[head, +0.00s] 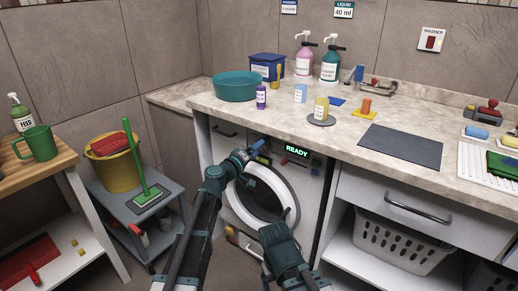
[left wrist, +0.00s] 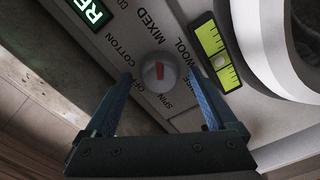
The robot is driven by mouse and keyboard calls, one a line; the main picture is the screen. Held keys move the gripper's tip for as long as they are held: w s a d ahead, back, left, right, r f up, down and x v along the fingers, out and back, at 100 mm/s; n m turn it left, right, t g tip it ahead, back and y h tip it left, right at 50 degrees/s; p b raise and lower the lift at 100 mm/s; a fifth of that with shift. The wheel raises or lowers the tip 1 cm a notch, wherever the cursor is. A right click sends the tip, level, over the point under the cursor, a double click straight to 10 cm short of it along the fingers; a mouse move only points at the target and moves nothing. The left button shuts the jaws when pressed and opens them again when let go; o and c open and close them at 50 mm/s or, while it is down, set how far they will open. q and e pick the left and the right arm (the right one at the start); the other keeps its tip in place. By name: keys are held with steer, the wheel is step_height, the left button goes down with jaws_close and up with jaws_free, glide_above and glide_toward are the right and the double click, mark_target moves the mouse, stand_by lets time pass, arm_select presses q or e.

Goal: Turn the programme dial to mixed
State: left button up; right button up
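The programme dial (left wrist: 158,73) is a small round grey knob with a red mark, in the left wrist view. The red mark lies roughly along the MIXED–SPIN line; I cannot tell which end points. My left gripper (left wrist: 161,103) is open, its blue fingers apart and empty, just short of the dial. In the head view the left gripper (head: 256,148) is at the washer's (head: 309,206) upper panel and hides the dial. My right gripper (head: 279,238) is low before the washer; its fingers are unclear.
A green READY display (head: 297,151) is lit beside the dial. A yellow-green level-like strip (left wrist: 216,53) lies close to the right finger in the wrist view. The round door (head: 262,194) is just below. The worktop (head: 450,172) overhangs the panel.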

arm_select(q)
steer(key=v, duration=1.3)
steer(key=shift+s+a, duration=0.3)
steer(key=x, duration=1.4)
steer(key=shift+s+a, duration=0.1)
steer(key=v, duration=1.4)
steer(key=w+d+n, duration=0.8)
steer(key=w+n, duration=0.3)
steer(key=n, duration=0.5)
steer(key=shift+w+d, duration=0.2)
